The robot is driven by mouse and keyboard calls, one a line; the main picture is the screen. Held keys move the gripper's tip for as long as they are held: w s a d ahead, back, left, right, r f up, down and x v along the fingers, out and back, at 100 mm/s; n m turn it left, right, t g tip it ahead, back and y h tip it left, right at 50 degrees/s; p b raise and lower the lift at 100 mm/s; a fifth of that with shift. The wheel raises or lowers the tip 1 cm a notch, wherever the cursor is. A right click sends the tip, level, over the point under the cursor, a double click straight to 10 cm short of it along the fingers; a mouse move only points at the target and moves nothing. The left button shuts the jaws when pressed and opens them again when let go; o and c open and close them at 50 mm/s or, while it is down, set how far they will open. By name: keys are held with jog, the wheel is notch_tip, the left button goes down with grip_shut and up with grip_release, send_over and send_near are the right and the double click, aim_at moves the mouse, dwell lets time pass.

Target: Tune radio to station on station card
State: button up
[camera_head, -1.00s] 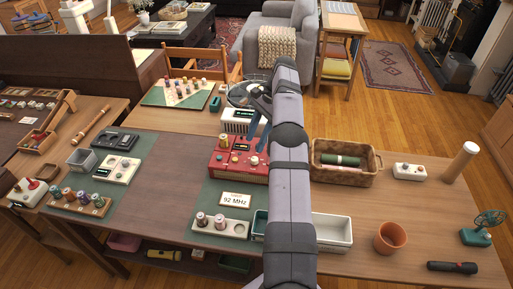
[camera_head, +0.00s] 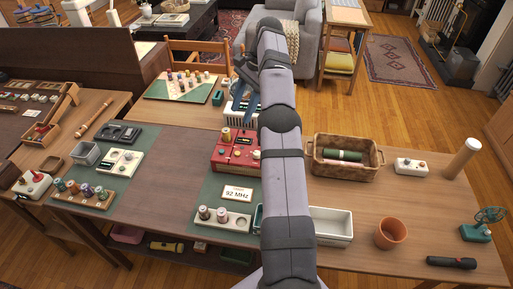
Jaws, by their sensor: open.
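The red radio (camera_head: 224,158) stands on the table, left of my arm. It has a brass-coloured knob at its upper left, a small dark display and smaller knobs on its face. My arm hides its right side. The display is too small to read. The white station card (camera_head: 237,193) stands in front of the radio and reads 92 MHz. My gripper (camera_head: 244,92) is open, raised beyond the radio near a white ribbed box (camera_head: 236,113). It looks empty and apart from the radio. My arm partly hides it.
A wicker basket (camera_head: 375,173) and a white tray (camera_head: 347,229) lie right of my arm.

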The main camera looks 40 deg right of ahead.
jog(key=s+a+r+n+g+h, duration=0.1)
jog(key=s+a+r+g, duration=0.1)
jog(key=s+a+r, duration=0.4)
jog(key=s+d+f+n+h, duration=0.1)
jog(key=s+f+h, duration=0.15)
jog(key=f, duration=0.35)
jog(key=s+d+f+n+h, duration=0.1)
jog(key=s+d+f, duration=0.15)
jog(key=f, duration=0.35)
jog(key=n+t+h, duration=0.3)
jog(key=n+t, duration=0.1)
jog(key=n, duration=0.1)
send_near(256, 154)
jog(key=d, duration=0.1)
jog(key=shift+y, duration=0.25)
jog(key=shift+p+x, duration=0.85)
jog(key=shift+x, duration=3.2)
jog(key=shift+w, duration=0.2)
jog(key=shift+c, duration=0.4)
jog(key=shift+r, duration=0.1)
jog(key=c, duration=1)
